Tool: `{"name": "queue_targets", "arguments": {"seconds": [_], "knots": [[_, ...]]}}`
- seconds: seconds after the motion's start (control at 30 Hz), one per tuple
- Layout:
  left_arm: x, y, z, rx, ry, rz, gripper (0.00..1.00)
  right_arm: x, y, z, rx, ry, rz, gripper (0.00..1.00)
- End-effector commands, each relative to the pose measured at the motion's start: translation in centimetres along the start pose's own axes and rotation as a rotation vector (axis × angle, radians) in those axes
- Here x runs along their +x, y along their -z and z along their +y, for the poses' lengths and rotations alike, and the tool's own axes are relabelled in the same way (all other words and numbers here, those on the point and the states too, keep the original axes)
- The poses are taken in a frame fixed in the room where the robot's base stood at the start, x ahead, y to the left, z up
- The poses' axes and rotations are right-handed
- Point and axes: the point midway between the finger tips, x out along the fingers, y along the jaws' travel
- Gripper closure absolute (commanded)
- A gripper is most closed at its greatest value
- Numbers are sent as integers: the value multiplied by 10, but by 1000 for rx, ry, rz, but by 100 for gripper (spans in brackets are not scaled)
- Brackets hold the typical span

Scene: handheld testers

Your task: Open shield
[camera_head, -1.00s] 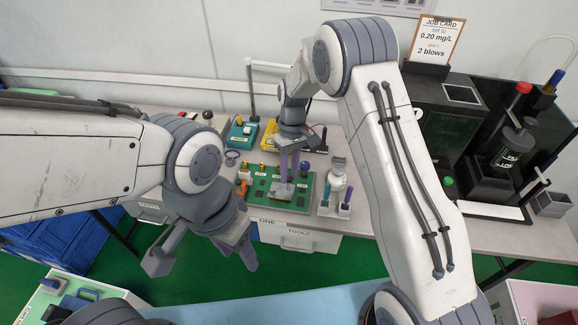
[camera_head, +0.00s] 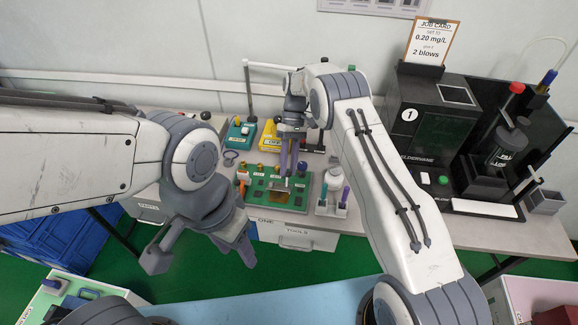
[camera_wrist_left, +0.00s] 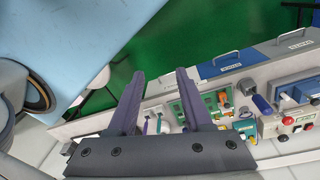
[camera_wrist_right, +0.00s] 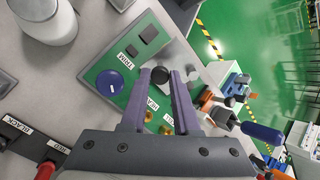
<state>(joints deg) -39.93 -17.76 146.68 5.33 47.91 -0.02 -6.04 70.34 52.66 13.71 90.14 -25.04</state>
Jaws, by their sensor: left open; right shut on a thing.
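The green tester board (camera_head: 262,202) lies on the bench in the middle of the head view. A shiny metal plate, which looks like the shield (camera_wrist_right: 188,62), shows beyond my right fingertips in the right wrist view. A black round knob (camera_wrist_right: 160,75) sits between those fingertips at the plate's edge. My right gripper (camera_wrist_right: 163,78) is shut on this knob; it hangs over the board in the head view (camera_head: 289,172). A brownish square area (camera_head: 279,198) shows on the board below it; the plate's exact tilt is unclear. My left gripper (camera_wrist_left: 160,80) is open and empty, in front of the bench.
A blue knob (camera_wrist_right: 110,83) and brass posts (camera_wrist_right: 166,130) stand on the board. A white holder with coloured tools (camera_head: 332,200) is to its right, and a yellow device (camera_head: 269,138) behind. The black machine (camera_head: 432,125) fills the bench's right side.

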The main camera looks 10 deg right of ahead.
Motion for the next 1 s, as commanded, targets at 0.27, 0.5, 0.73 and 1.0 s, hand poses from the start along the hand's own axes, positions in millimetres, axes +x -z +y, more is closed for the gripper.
{"name": "queue_targets", "arguments": {"seconds": [0.27,0.5,0.73,1.0], "knots": [[0,0,0,0,0,0,50,0,0,0,0,0,1,100],[0,10,-3,116,9,3,100,0,0,0,0,0,1,100],[4,54,-10,576,49,8,100,0,0,-1,0,0,1,100],[18,113,-20,1217,107,-9,100,0,0,-1,0,0,2,100]]}}
